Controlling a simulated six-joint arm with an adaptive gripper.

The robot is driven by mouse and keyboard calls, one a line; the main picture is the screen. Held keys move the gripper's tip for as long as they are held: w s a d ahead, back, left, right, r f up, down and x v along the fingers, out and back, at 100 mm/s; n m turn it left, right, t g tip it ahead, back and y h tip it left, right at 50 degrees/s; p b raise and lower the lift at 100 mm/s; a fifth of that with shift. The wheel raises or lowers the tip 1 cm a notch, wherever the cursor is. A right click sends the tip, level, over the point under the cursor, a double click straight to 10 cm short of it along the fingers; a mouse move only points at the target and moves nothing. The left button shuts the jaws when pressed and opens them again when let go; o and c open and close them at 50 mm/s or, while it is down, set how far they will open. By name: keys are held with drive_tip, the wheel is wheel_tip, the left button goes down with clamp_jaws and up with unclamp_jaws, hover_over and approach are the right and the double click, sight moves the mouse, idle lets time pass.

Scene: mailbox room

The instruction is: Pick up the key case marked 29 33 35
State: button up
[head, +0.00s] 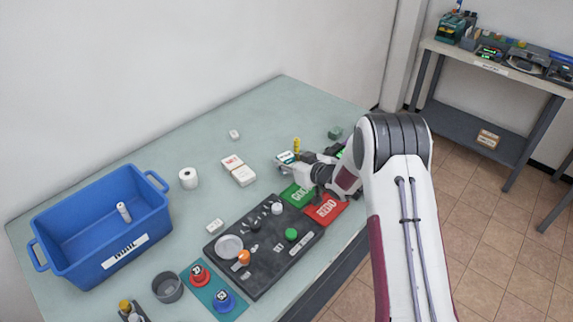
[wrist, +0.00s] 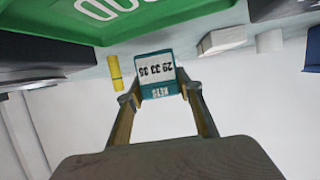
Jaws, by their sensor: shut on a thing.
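The key case (wrist: 157,75) is teal with a white label, and "29 33 35" and "KEYS" read upside down in the wrist view. It sits between the two fingertips of my gripper (wrist: 158,94), which is shut on it. In the head view the key case (head: 286,157) shows at the tip of my gripper (head: 287,164), over the far right part of the table. My arm hides part of the gripper there. I cannot tell from these frames whether the case touches the table.
A yellow cylinder (head: 297,144) stands close behind the case. Green (head: 291,191) and red (head: 330,213) trays lie nearer me, beside a dark board (head: 222,262). White boxes (head: 244,176) and a blue bin (head: 76,244) are to the left. The table's back middle is mostly clear.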

sight(286, 156)
drive_tip(key=shift+r, duration=3.85)
